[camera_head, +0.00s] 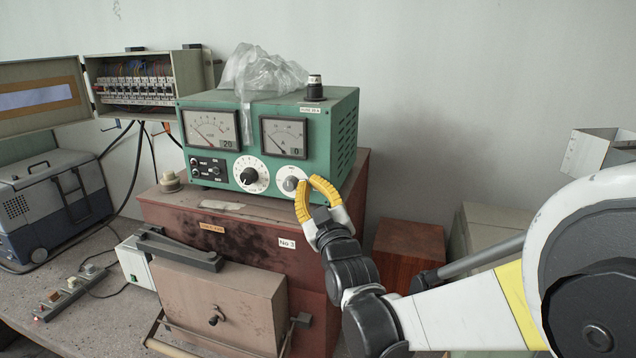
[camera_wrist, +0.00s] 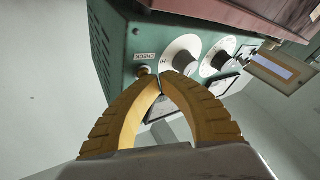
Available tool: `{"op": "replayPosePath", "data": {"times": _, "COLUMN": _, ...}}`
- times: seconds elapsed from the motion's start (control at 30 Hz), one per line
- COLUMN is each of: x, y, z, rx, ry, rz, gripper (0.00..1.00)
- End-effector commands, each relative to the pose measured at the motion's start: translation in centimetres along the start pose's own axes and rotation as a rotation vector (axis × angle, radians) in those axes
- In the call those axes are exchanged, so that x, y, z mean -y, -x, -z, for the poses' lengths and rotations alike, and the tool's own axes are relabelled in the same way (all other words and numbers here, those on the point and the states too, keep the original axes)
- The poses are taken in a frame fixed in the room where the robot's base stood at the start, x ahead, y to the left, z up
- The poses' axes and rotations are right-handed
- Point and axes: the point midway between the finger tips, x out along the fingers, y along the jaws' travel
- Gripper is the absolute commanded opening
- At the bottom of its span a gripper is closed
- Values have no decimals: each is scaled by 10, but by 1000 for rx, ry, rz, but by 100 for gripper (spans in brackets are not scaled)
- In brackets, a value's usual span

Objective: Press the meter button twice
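The meter is a green box (camera_head: 340,130) with two dial gauges, two round knobs and small switches on its front. A small digit by the right gauge (camera_head: 285,138) looks like 0. In the wrist view, the meter's green front (camera_wrist: 115,45) appears upside down, and a small brass-coloured button (camera_wrist: 143,71) sits beside a CHECK label. My gripper (camera_head: 307,181) has yellow fingers, in front of the meter's lower right corner. In the wrist view its fingertips (camera_wrist: 163,74) meet, with nothing seen between them, close beside the button. I cannot tell whether they touch it. The head view hides the button behind the fingers.
The meter stands on a dark red cabinet (camera_head: 325,230). An open breaker box (camera_head: 190,75) stands behind left; a blue-grey case (camera_head: 50,205) is at left. A reddish box (camera_head: 408,248) stands right.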

Motion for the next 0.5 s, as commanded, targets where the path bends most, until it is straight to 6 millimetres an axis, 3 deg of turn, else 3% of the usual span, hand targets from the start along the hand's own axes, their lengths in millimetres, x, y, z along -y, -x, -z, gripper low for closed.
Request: {"op": "replayPosePath", "data": {"times": 0.5, "x": -3, "y": -5, "z": -3, "rx": 0, "ry": 0, "rz": 0, "gripper": 0}}
